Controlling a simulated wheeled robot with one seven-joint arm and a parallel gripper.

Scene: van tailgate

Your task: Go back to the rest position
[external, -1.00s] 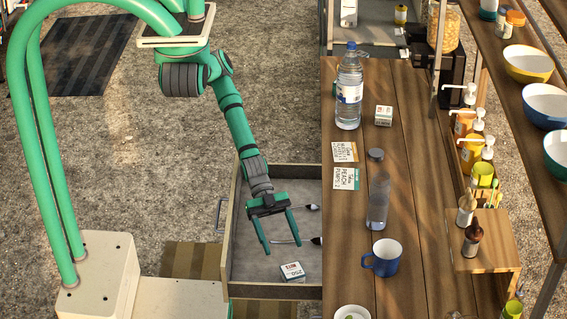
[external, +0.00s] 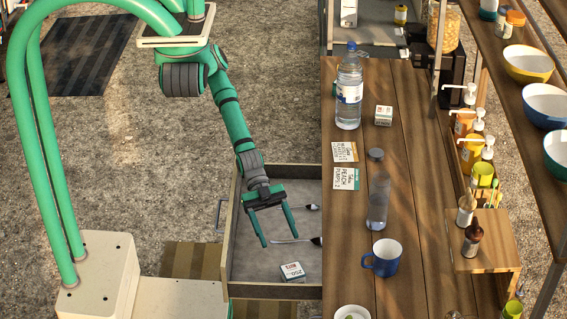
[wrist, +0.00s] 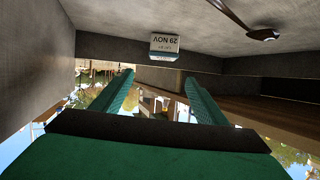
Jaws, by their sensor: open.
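My gripper (external: 280,238) is open and empty, its two green fingers apart above the open drawer (external: 273,291). The fingers also show in the wrist view (wrist: 157,92), with nothing between them. In the drawer, a small white box (external: 291,272) lies near the front wall, below the fingertips. It also shows in the wrist view (wrist: 165,43), upside down, with "29 NOV" on it. Cutlery (external: 308,240) lies on the right side of the drawer floor, and one piece also shows in the wrist view (wrist: 262,34). The gripper does not appear to touch anything.
The wooden counter (external: 340,225) right of the drawer holds a large water bottle (external: 349,92), a clear bottle (external: 377,195), a blue mug (external: 383,258), a small carton (external: 383,115) and two cards (external: 345,152). Open floor (external: 150,190) lies left of the drawer.

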